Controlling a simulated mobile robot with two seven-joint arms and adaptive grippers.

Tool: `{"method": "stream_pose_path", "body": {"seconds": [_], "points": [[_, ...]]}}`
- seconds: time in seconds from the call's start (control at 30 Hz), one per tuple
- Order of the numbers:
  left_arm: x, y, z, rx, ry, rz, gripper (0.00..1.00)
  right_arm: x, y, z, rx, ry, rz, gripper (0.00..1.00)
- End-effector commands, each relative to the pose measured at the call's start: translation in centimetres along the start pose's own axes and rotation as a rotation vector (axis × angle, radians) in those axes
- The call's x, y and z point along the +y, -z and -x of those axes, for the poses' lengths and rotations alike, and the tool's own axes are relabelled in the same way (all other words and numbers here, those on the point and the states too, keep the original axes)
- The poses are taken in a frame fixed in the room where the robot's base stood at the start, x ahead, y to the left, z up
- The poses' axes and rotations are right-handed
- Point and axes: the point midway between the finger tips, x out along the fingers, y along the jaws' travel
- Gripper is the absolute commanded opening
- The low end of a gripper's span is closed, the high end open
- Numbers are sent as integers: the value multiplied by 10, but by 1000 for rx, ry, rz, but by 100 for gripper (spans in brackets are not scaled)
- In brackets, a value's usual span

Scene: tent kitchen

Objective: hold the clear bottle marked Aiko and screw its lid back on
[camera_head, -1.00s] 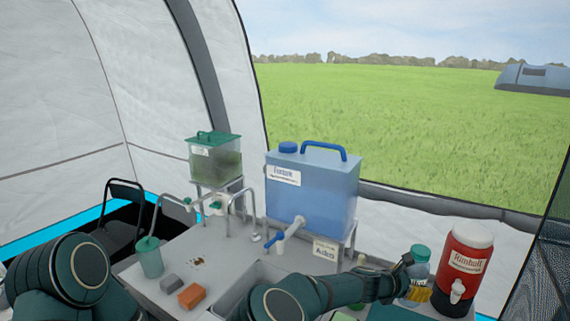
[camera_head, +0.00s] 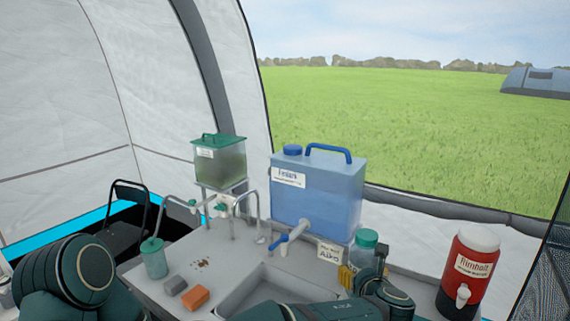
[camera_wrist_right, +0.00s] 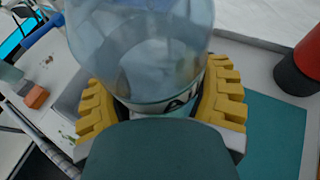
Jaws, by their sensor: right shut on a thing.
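My right gripper (camera_head: 350,277) is shut on a clear bottle (camera_head: 362,257) with a green top (camera_head: 366,237), and holds it upright near the right of the sink. In the right wrist view the yellow fingers (camera_wrist_right: 158,105) sit on either side of the clear bottle (camera_wrist_right: 140,45). Its white label shows a letter "A", with the rest hidden. I cannot tell how tightly the green top is seated. A card reading "Aiko" (camera_head: 329,253) stands left of the bottle. My left arm's upper part shows at lower left, but its gripper is out of view.
A blue water container (camera_head: 318,195) with a tap stands behind the sink (camera_head: 258,287). A red drinks cooler (camera_head: 468,272) stands at right. A green-lidded tank (camera_head: 219,163), a green-lidded cup (camera_head: 154,261), a grey block (camera_head: 175,286) and an orange block (camera_head: 195,298) are at left.

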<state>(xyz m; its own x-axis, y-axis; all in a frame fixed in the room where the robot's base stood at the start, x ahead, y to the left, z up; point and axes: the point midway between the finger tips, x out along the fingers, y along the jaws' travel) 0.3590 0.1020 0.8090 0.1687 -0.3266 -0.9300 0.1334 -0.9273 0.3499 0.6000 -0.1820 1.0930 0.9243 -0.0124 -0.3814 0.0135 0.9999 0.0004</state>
Motion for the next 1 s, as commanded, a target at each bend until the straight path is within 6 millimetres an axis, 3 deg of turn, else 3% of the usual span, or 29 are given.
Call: {"method": "stream_pose_path", "body": {"seconds": [0.63, 1.0], "points": [[0, 0, 0, 0, 0, 0, 100, 7, 0, 5, 1, -36, 12, 23], [0, 0, 0, 0, 0, 0, 100, 56, 12, 34, 1, -261, 104, 23]]}}
